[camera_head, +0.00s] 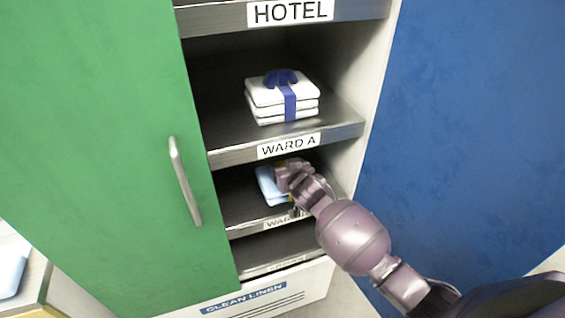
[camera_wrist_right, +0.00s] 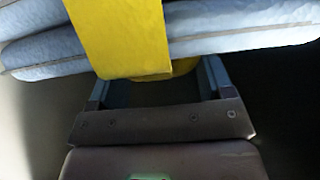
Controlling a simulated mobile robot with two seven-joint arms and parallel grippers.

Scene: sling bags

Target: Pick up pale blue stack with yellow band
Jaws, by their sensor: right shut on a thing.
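The pale blue stack (camera_head: 268,186) sits on the shelf below the WARD A label in the head view, partly hidden behind my right gripper. In the right wrist view the pale blue stack (camera_wrist_right: 235,40) fills the top, with its wide yellow band (camera_wrist_right: 125,35) running down its middle. My right gripper (camera_head: 287,187) reaches into that shelf and is shut on the stack at the yellow band. Its fingers (camera_wrist_right: 155,80) stand on both sides of the band; their tips are hidden by it. My left gripper is not in view.
A white stack with a dark blue band (camera_head: 283,97) lies on the WARD A shelf (camera_head: 225,157) above. A green door (camera_head: 90,130) with a handle (camera_head: 184,180) stands at left and a blue panel (camera_head: 465,140) at right. A lower shelf (camera_head: 260,252) looks empty.

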